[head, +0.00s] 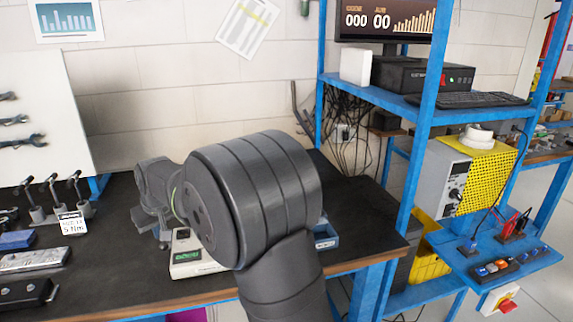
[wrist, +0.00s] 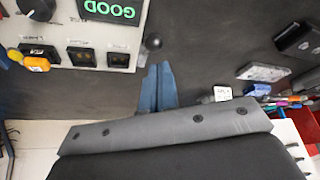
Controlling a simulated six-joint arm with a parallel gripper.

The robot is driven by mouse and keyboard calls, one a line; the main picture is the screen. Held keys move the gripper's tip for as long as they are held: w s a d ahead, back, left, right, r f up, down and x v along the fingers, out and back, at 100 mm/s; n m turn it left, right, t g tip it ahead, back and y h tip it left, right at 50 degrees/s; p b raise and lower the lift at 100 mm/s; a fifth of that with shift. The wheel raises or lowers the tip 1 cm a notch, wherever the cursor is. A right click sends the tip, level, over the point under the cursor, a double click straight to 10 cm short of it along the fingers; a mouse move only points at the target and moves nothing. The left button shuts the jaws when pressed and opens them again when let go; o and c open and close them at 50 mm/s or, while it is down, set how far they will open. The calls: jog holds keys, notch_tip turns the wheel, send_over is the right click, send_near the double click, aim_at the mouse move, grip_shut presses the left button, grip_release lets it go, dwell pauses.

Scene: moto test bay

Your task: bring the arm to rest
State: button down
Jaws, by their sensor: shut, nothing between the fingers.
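In the wrist view my gripper (wrist: 158,72) shows as two blue-grey fingers lying side by side. They are shut with nothing between them. The fingers are over the dark bench top (wrist: 200,50), near a small dark round knob (wrist: 153,42); I cannot tell their height. In the head view my thick dark arm fills the middle and hides part of the bench (head: 120,270). I cannot make out the fingers there.
A tester (wrist: 100,50) with a green GOOD display is beside the fingers; it also shows in the head view (head: 190,258). Metal parts (head: 35,258) and small upright tools (head: 55,200) are at the bench's left. A blue shelf frame (head: 425,120) rises at right.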

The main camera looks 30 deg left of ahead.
aim_at(163, 244)
jog(key=shift+f, duration=1.65)
jog(key=c, duration=1.7)
grip_release()
jog(key=shift+w+d, duration=0.1)
jog(key=shift+c, duration=0.2)
jog(key=o, duration=1.7)
jog(key=w+d+t+y, duration=0.1)
jog(key=d, duration=0.2)
jog(key=w+d+m+t+y, duration=0.1)
jog(key=w+d, duration=0.1)
jog(key=d, duration=0.1)
jog(key=w+d+m+t+y, duration=0.1)
jog(key=w+d, duration=0.1)
jog(key=d, duration=0.1)
jog(key=shift+r+y, duration=0.3)
jog(key=shift+y, duration=0.1)
jog(key=shift+o, duration=0.2)
jog(key=w+d+r+m+t+y, duration=0.2)
jog(key=d+m+t, duration=0.15)
jog(key=d, duration=0.75)
jog(key=shift+n+t, duration=0.25)
jog(key=shift+n, duration=0.2)
jog(key=x, duration=1)
jog(key=shift+s+a+r, duration=0.1)
jog(key=shift+a, duration=0.1)
